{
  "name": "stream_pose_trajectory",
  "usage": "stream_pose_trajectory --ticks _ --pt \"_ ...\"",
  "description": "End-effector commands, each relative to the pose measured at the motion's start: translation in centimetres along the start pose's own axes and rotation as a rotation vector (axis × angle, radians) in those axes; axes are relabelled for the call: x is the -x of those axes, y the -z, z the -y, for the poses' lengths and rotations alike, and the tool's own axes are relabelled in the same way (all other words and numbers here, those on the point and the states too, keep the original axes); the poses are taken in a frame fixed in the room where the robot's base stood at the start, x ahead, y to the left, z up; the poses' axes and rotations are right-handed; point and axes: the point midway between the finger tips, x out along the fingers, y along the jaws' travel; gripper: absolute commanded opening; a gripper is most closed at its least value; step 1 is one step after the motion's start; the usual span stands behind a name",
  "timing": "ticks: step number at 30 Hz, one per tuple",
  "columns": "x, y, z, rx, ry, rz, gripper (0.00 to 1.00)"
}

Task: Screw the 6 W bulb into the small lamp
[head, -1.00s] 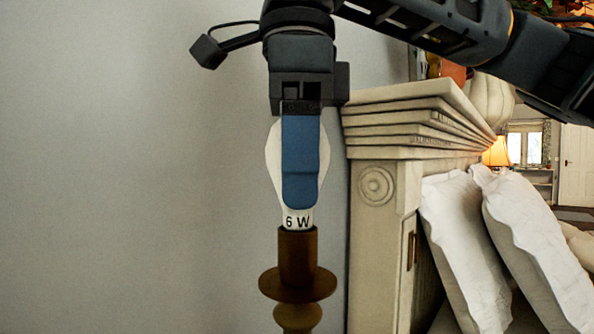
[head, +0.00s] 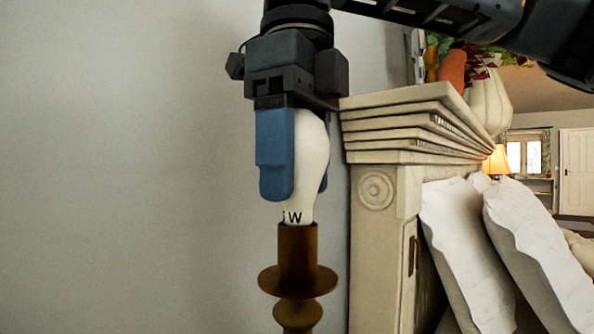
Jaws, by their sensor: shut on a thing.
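The 6 W bulb (head: 311,155) is white and upright in the head view, with its dark lettering low on the neck, only partly showing. Its lower end meets the top of the brown lamp socket (head: 297,248); how deep it sits inside is hidden. The small lamp's round collar (head: 297,281) and stem (head: 298,314) show below, cut off by the frame's bottom edge. My gripper (head: 292,158) points down and is shut on the bulb, with one blue finger in front at the left and the other mostly hidden behind the glass.
A pale vase-like object (head: 488,103) stands on the ledge top. A plain grey wall (head: 120,170) fills the left; the space before it is clear.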

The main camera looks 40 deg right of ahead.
Motion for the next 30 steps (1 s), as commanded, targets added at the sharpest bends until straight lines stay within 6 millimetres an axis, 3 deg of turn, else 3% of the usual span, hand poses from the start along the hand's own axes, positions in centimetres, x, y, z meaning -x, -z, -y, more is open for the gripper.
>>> stream_pose_trajectory --ticks 9,18,30 --pt "0.01 -0.01 0.02 -0.028 0.002 0.001 0.32" --pt "-0.05 0.08 0.14 -0.306 0.004 0.001 0.32" --pt "-0.23 0.14 0.1 -0.377 0.005 -0.001 0.32"
